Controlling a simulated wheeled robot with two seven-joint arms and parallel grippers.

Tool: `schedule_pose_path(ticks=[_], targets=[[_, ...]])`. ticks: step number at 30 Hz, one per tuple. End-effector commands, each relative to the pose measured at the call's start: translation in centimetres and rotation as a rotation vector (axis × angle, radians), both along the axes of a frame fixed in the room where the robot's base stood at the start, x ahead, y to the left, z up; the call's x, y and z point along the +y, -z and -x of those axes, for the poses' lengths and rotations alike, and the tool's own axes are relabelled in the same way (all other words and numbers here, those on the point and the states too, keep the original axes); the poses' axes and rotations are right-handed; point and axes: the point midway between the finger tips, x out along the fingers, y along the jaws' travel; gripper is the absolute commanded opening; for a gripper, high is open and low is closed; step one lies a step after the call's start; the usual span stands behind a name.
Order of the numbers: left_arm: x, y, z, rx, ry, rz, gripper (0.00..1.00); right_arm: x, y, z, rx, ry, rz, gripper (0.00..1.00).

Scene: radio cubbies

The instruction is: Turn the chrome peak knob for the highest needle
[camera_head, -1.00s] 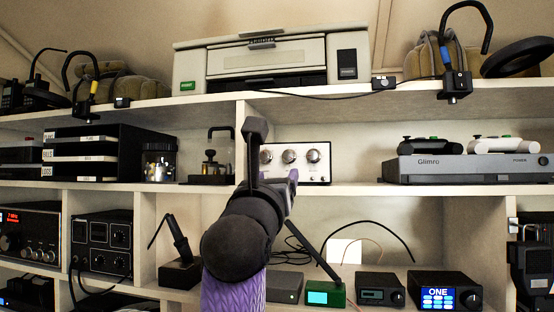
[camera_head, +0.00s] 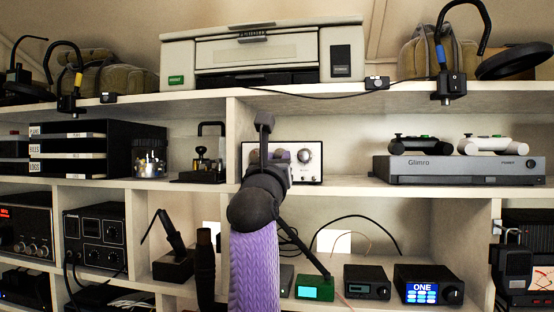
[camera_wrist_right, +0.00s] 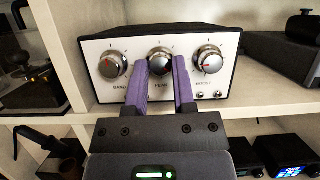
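The chrome PEAK knob (camera_wrist_right: 160,58) is the middle of three on a white-faced box (camera_head: 312,173) on the middle shelf. The BAND knob (camera_wrist_right: 112,64) is to its left and the BOOST knob (camera_wrist_right: 208,59) to its right, also seen in the head view (camera_head: 304,156). My right gripper (camera_wrist_right: 162,68) has its purple fingers on either side of the PEAK knob; I cannot tell whether they touch it. In the head view my right gripper (camera_head: 282,155) covers the left and middle of the panel. I see no needle clearly. My left gripper is not in view.
A key-like device (camera_head: 201,165) stands left of the box. A grey Glimro console (camera_head: 450,170) with two controllers is to its right. Below are a green-cased unit (camera_head: 314,288), small black radios (camera_head: 428,286) and a dark upright object (camera_head: 205,265).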

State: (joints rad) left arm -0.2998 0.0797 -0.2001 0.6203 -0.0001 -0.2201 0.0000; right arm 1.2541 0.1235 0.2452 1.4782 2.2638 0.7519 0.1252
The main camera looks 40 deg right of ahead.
Motion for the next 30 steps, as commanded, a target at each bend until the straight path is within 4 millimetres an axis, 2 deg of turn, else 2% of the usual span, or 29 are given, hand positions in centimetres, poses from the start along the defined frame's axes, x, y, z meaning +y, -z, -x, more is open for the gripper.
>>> schedule_pose_path(ticks=[1,3,14,30], targets=[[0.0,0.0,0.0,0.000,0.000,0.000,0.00,0.0,0.0,0.0,0.000,0.000,0.000,0.12],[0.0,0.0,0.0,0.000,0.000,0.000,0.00,0.0,0.0,0.0,0.000,0.000,0.000,0.00],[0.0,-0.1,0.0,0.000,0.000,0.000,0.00,0.0,0.0,0.0,0.026,0.001,0.020,0.00],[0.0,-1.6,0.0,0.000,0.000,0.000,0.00,-0.2,-0.2,0.2,0.290,0.001,0.233,0.00]])
